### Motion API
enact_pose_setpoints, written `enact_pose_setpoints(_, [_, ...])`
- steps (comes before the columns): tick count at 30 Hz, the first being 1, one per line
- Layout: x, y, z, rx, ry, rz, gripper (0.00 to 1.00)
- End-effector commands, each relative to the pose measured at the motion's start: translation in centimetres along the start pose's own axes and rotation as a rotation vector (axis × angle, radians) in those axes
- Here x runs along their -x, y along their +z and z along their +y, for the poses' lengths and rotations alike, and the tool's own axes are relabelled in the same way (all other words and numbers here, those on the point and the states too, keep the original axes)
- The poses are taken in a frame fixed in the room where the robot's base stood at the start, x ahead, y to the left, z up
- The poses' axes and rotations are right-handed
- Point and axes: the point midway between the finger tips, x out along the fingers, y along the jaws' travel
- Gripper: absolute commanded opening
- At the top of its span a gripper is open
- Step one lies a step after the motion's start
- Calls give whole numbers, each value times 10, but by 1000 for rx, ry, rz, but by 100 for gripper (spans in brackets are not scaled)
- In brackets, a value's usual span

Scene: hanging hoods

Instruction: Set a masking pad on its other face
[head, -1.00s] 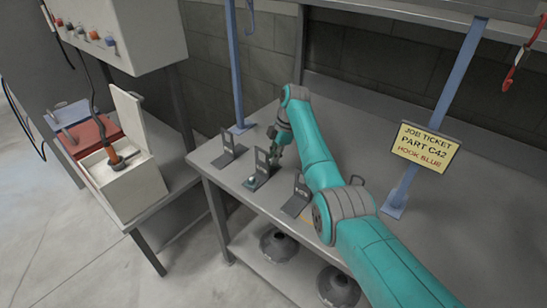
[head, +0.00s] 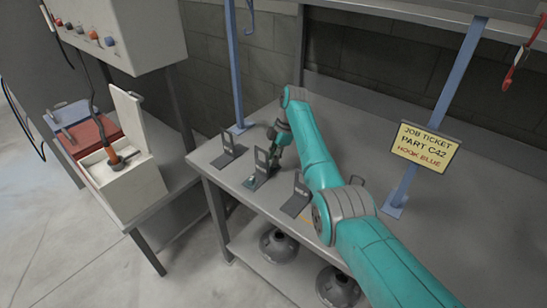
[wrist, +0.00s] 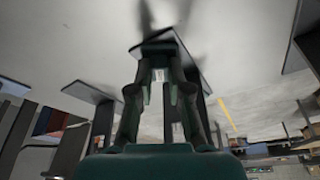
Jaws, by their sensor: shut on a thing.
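My gripper (head: 273,158) points down over the bench, just beside the middle upright bracket. In the wrist view, its fingers (wrist: 161,75) are closed around a small dark block (wrist: 158,47) at their tips, which I take to be the masking pad. Which face of it is turned down cannot be told. The middle bracket (head: 261,168) has a flat dark base and an upright plate with an opening. A small pale green round spot (head: 250,181) shows on its front base. The head view does not show the held pad clearly.
Similar brackets stand to the left (head: 229,149) and right (head: 298,196) on the grey bench (head: 338,133). Blue posts (head: 237,75) rise from it; a yellow job ticket (head: 425,146) hangs at right. Hoods (head: 279,246) sit on the lower shelf. A white box (head: 124,190) stands left.

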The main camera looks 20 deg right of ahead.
Motion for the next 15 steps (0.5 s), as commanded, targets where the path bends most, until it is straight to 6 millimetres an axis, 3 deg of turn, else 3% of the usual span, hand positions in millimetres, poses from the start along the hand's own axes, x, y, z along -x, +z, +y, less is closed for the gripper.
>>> enact_pose_setpoints(8, [-1, 0, 0, 0, 0, 0, 0])
enact_pose_setpoints(9, [-1, 0, 0, 0, 0, 0, 25])
enact_pose_setpoints(12, [-1, 0, 0, 0, 0, 0, 47])
enact_pose_setpoints(15, [-1, 0, 0, 0, 0, 0, 47])
